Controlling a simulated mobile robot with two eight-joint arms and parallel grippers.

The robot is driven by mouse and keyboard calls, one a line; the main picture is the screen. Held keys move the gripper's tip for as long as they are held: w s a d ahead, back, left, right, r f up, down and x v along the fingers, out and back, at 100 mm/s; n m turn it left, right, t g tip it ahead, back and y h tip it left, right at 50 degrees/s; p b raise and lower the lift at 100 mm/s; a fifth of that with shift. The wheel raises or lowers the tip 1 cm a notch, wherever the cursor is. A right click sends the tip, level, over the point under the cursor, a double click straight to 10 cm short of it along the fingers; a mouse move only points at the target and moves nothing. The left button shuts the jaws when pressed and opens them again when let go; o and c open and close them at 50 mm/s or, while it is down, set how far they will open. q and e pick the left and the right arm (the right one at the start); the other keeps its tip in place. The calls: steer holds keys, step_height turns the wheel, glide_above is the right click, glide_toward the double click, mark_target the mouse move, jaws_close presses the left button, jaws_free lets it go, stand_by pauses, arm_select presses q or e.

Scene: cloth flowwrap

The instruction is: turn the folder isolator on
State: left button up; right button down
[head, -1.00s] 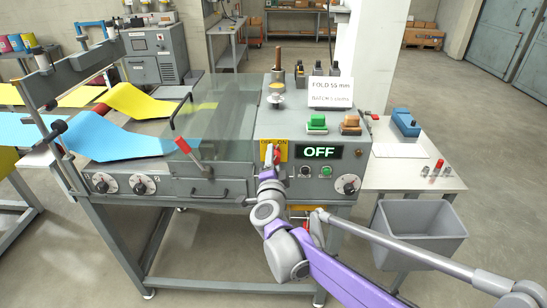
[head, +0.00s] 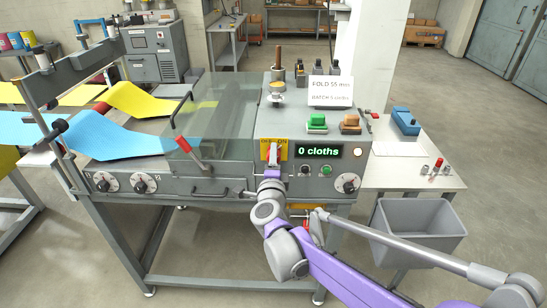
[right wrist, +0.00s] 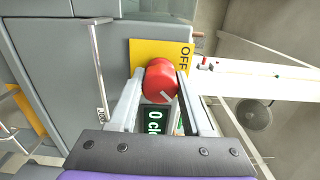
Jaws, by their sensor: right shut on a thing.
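The folder isolator is a red rotary knob (head: 273,153) on a yellow plate (head: 284,146) on the machine's front. In the right wrist view the red knob (right wrist: 160,82) sits between my two fingers, with "OFF" readable on the yellow plate (right wrist: 147,52) behind it. My right gripper (head: 272,168) is shut on the knob; it also shows in the right wrist view (right wrist: 160,96). The display (head: 319,151) beside the plate is lit and reads "0 cloths". My left gripper is not in view.
A green button (head: 326,169) and dials sit near the display. A red-handled lever (head: 188,147) stands left of the isolator. A grey bin (head: 419,222) and a small side table (head: 385,173) are at the right. Blue cloth (head: 125,138) lies on the infeed.

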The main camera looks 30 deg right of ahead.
steer(key=shift+c, duration=1.8)
jaws_free()
steer(key=shift+s, duration=0.1)
steer(key=v, duration=1)
steer(key=shift+s+a, duration=0.25)
